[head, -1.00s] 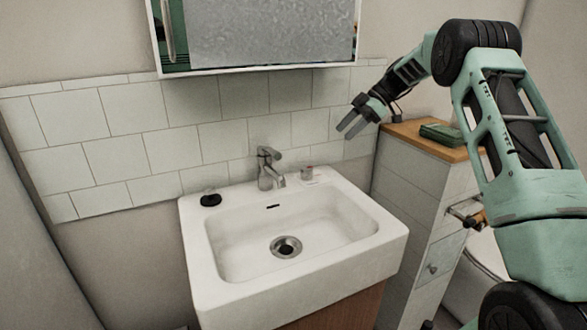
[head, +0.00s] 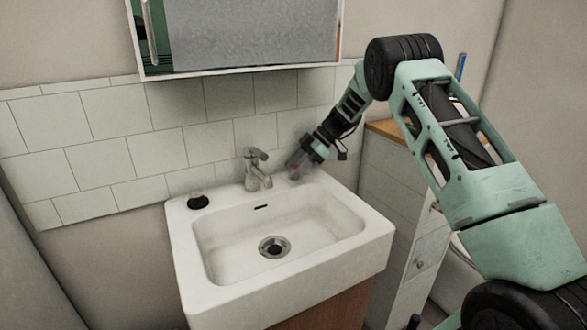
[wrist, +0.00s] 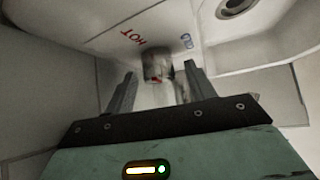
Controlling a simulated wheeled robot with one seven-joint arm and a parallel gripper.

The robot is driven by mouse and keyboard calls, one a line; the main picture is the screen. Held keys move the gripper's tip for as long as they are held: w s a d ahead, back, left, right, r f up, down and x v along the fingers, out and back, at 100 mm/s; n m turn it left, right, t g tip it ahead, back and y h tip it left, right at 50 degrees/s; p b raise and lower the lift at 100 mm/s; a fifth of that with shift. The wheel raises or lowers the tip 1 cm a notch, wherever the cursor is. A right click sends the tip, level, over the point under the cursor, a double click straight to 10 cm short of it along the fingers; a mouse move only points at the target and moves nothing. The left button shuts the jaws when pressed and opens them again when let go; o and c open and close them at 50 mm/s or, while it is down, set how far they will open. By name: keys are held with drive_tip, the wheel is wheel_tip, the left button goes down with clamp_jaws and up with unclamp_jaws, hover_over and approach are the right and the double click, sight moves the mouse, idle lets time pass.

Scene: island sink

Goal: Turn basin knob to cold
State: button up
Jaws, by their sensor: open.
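The basin knob (wrist: 157,63) is a small grey metal cylinder with a red mark, on the right back deck of the white sink (head: 205,290). In the wrist view, the red word HOT (wrist: 133,37) is printed to its left and a small blue label (wrist: 187,41) to its right. My gripper (wrist: 159,72) is open, with one finger on each side of the knob. I see gaps between fingers and knob, so contact cannot be made out. In the head view, my gripper (head: 294,163) largely hides the knob.
The grey faucet (head: 256,170) stands just left of my gripper. A black round item (head: 198,201) sits on the left back deck. The tiled wall (head: 155,150) is close behind, the mirror cabinet (head: 240,35) above, and a tiled cabinet with wooden top (head: 388,130) to the right.

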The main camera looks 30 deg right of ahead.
drive_tip(key=shift+w+a+f, duration=0.1)
drive_tip(key=shift+a+f, duration=0.3)
drive_tip(key=shift+f, duration=0.05)
drive_tip(key=c, duration=1)
